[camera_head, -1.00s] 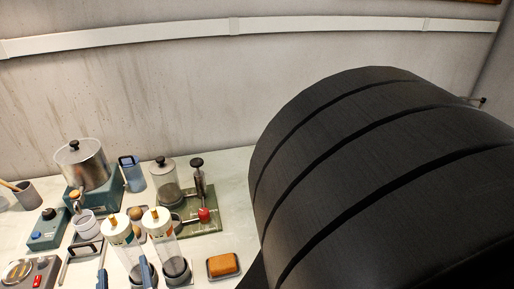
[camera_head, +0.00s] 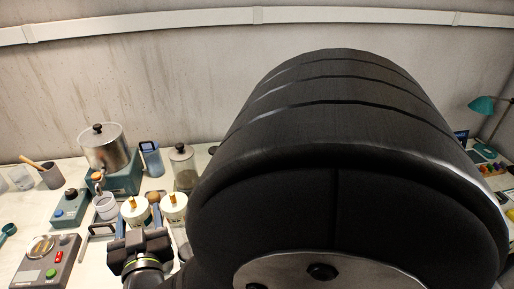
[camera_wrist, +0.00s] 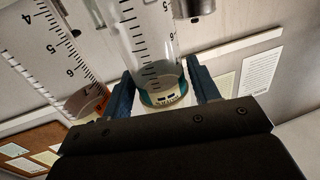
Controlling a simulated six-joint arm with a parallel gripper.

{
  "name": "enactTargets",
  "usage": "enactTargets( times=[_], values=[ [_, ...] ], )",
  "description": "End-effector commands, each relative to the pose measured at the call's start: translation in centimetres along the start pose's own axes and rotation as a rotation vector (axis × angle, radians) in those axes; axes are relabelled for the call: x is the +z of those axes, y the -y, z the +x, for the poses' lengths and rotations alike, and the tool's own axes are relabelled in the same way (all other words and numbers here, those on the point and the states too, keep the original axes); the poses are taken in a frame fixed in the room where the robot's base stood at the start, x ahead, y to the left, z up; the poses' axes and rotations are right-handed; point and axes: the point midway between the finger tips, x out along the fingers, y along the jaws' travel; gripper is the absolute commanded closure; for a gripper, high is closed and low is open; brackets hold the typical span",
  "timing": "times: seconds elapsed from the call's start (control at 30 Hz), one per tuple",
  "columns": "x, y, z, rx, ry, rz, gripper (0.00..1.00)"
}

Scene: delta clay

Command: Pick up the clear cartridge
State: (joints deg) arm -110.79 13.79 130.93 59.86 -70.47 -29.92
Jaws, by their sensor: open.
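Two clear graduated cartridges with white caps and orange tips stand side by side in the head view, a left one (camera_head: 134,210) and a right one (camera_head: 173,206). My gripper (camera_head: 138,226) is at the left one, with a blue finger on either side of its cap. In the wrist view, my open gripper (camera_wrist: 160,78) has its blue fingers on both sides of a clear cartridge (camera_wrist: 150,40) with a teal-ringed end. I cannot tell whether they touch it. The other cartridge (camera_wrist: 55,50), with an orange-red end, is to the left.
A metal pot (camera_head: 103,148) on a teal base stands behind, with a glass jar (camera_head: 183,165) to its right. A control box (camera_head: 45,260) and a blue-knobbed box (camera_head: 70,207) are at the left. My arm covers the right middle of the table.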

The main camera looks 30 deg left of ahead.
Motion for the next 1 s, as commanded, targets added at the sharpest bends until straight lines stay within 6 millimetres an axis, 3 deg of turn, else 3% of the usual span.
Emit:
enactTargets(
  times=[0.2,0.47,0.5,0.73,1.0],
  values=[
    [0.0,-0.1,2.1,0.002,0.0,-0.001,0.45],
    [0.0,0.0,2.3,-0.001,0.001,-0.001,0.45],
    [0.0,0.0,2.3,-0.001,0.0,-0.001,0.46],
    [0.0,0.0,2.3,-0.001,0.0,-0.001,0.92],
    [-0.1,0.0,2.3,-0.001,0.0,0.0,0.94]
  ],
)
